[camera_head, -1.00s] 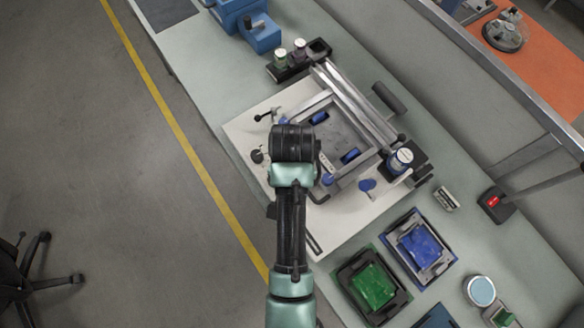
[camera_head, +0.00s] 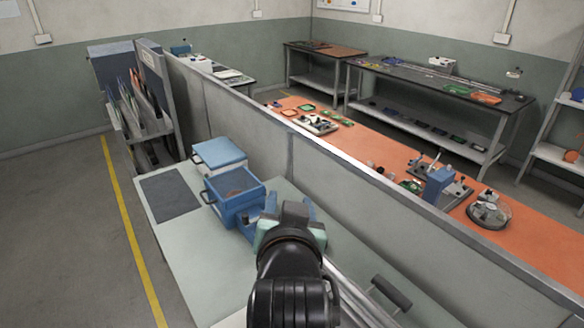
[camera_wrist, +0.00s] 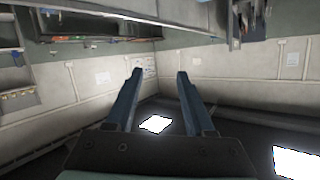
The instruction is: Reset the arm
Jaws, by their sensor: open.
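My gripper (camera_wrist: 159,74) shows in the wrist view with its two dark blue fingers apart and nothing between them. That view looks tilted out into the room, towards walls and a bright ceiling light panel. In the head view my black and pale green arm rises from the bottom middle over the bench (camera_head: 190,255).
An open blue bin (camera_head: 234,212) and a lidded blue box (camera_head: 218,153) stand on the bench beside a dark mat (camera_head: 169,195). A grey partition (camera_head: 350,195) runs along the bench's right. A black handle (camera_head: 391,291) shows near the bottom. An orange bench (camera_head: 530,235) lies beyond.

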